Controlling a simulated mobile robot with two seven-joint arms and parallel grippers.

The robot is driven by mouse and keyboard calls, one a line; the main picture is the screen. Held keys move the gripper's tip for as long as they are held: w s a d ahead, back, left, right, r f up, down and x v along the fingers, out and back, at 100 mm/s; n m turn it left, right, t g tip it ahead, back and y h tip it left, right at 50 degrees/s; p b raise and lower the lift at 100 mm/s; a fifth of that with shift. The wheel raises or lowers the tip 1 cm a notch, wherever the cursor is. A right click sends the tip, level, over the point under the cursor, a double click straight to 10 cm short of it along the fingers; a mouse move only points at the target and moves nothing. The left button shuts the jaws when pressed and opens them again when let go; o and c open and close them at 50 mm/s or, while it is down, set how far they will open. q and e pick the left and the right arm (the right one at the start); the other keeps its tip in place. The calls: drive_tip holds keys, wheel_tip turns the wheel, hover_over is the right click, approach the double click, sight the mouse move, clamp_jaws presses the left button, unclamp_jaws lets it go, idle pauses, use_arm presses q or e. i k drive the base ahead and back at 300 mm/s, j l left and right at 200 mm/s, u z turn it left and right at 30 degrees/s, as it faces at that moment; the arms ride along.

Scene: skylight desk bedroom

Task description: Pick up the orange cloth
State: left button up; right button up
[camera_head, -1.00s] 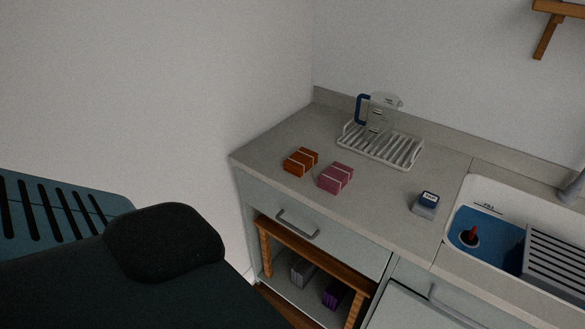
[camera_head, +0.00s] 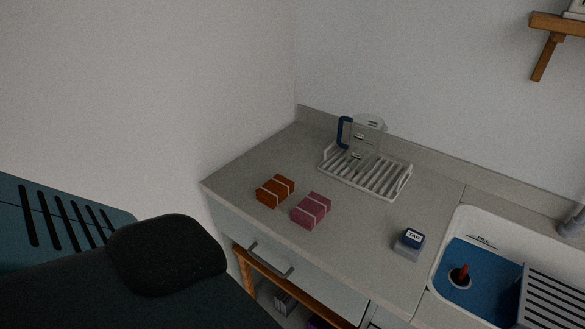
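The orange cloth (camera_head: 275,191) is a small folded block with a pale band, lying on the grey counter left of a pink folded cloth (camera_head: 311,210). The two lie close together with a narrow gap. Neither of my grippers shows in the head view, so I cannot see whether they are open or shut. Nothing covers the orange cloth.
A white drying rack (camera_head: 366,174) with a clear jug (camera_head: 363,138) stands behind the cloths. A small box labelled TAP (camera_head: 409,243) sits near the sink (camera_head: 475,270). The counter (camera_head: 353,235) is otherwise clear.

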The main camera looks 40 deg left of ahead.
sight(272, 194)
drive_tip(key=i+u, duration=0.15)
drive_tip(key=i, duration=0.25)
drive_tip(key=u, duration=1.55)
drive_tip(key=z, duration=0.5)
drive_tip(key=l+z, duration=0.15)
drive_tip(key=z, duration=0.35)
drive_tip(key=l+z, duration=0.1)
drive_tip(key=z, duration=0.4)
drive_tip(key=l+z, duration=0.15)
drive_tip(key=z, duration=0.35)
drive_tip(key=u, duration=1.35)
drive_tip(key=k+j, duration=0.05)
